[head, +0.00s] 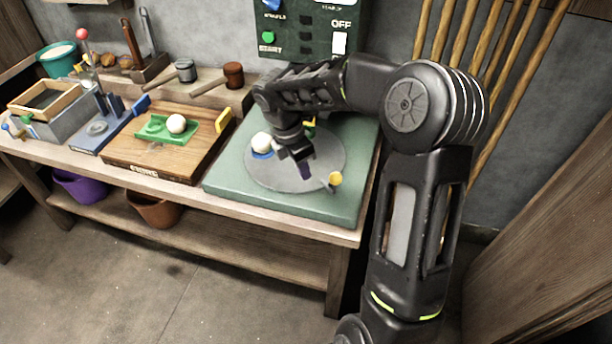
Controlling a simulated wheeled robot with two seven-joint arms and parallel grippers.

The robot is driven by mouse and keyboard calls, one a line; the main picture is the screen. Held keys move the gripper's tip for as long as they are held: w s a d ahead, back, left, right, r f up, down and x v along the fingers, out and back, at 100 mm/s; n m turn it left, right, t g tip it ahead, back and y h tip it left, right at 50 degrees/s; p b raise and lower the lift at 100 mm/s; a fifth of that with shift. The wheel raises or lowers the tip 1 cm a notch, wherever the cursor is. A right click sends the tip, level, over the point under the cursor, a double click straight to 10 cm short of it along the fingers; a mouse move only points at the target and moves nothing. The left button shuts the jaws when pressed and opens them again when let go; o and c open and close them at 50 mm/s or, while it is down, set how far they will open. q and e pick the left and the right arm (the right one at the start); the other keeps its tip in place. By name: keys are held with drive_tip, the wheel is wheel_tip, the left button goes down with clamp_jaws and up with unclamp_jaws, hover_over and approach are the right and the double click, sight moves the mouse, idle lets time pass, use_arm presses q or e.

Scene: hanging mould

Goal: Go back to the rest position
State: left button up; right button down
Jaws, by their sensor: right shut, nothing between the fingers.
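My right gripper (304,168) is shut and empty. It points down just above the grey round plate (282,181) on the green base (228,180). My right arm reaches in from the lower right and bends over the base. A white ball (262,140) sits on a blue holder (262,154) at the plate's left. A yellow piece (335,179) stands at the plate's right front edge. Something green and yellow is partly hidden behind the gripper. My left gripper is not in view.
A wooden board (140,167) with a green tray (170,138) and white ball (176,124) lies left of the base. Mallets (233,76) rest behind. A green control panel (310,45) hangs on the wall, close behind my arm. Wooden poles (520,60) lean at right.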

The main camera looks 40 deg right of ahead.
idle(0.6)
drive_tip(key=w+a+f+m+t+y, duration=0.2)
drive_tip(key=a+f+m+y, duration=0.1)
drive_tip(key=a+f+m, duration=0.5)
drive_tip(key=w+a+f+m+t+y, duration=0.25)
drive_tip(key=a+f, duration=0.35)
drive_tip(key=a, duration=0.4)
drive_tip(key=s+a+f+m+g, duration=0.1)
drive_tip(key=s+a+f, duration=0.3)
drive_tip(key=s, duration=0.4)
drive_tip(key=s+a+f+m+g+y, duration=0.1)
drive_tip(key=s+a+f+m, duration=0.3)
drive_tip(key=s, duration=0.4)
drive_tip(key=s+a+f+m+g, duration=0.1)
drive_tip(key=s+a+f+m, duration=0.1)
drive_tip(key=s+a+f, duration=0.4)
drive_tip(key=shift+s+a+f, duration=0.15)
drive_tip(key=shift+s+f, duration=0.15)
drive_tip(key=shift+s, duration=0.65)
